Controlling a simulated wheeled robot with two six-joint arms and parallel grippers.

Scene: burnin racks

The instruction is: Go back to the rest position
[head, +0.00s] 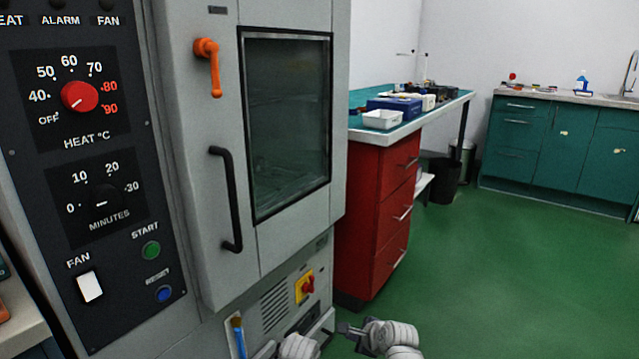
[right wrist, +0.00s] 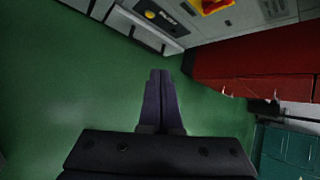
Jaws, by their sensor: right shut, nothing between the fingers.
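My right gripper (head: 342,327) shows low in the head view, in front of the lower part of the grey oven cabinet (head: 335,150). In the right wrist view its two dark fingers (right wrist: 160,78) lie together, shut and empty, with green floor around them. They appear to touch nothing. My left gripper is not in view.
The oven has a closed windowed door with a black handle (head: 226,200), an orange latch (head: 208,66) and a black control panel (head: 85,150). A red drawer unit (head: 378,210) stands beside it. Green floor (head: 490,275) is clear at right, before teal cabinets (head: 540,150).

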